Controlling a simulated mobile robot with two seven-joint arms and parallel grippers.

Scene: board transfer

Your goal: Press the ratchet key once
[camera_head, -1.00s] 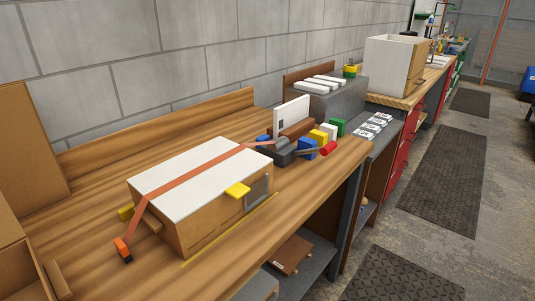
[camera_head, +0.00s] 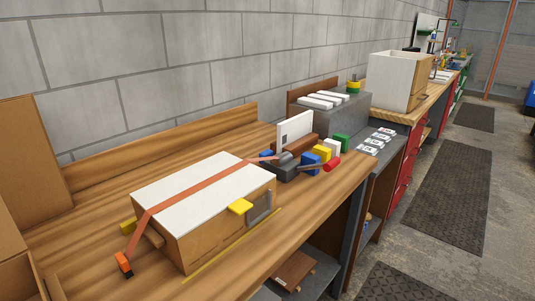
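A wooden box with a white top (camera_head: 182,199) sits on the wooden bench. An orange strap (camera_head: 200,186) runs over its top. At the strap's near left end is an orange and black hook piece (camera_head: 124,263). The strap's far end meets a dark grey ratchet block (camera_head: 284,168), which has a lever with a red end (camera_head: 332,163). Blue, yellow, white and green blocks stand beside it; I cannot tell which part is the key. A yellow piece (camera_head: 240,206) sits at the box's front upper edge. Neither gripper is in view.
A white upright panel (camera_head: 294,135) stands behind the ratchet. A grey unit with white bars (camera_head: 340,112) and a white and wood open box (camera_head: 398,80) are farther right. Cardboard boxes (camera_head: 28,160) stand at the left. Bare bench wood (camera_head: 315,208) lies in front of the ratchet.

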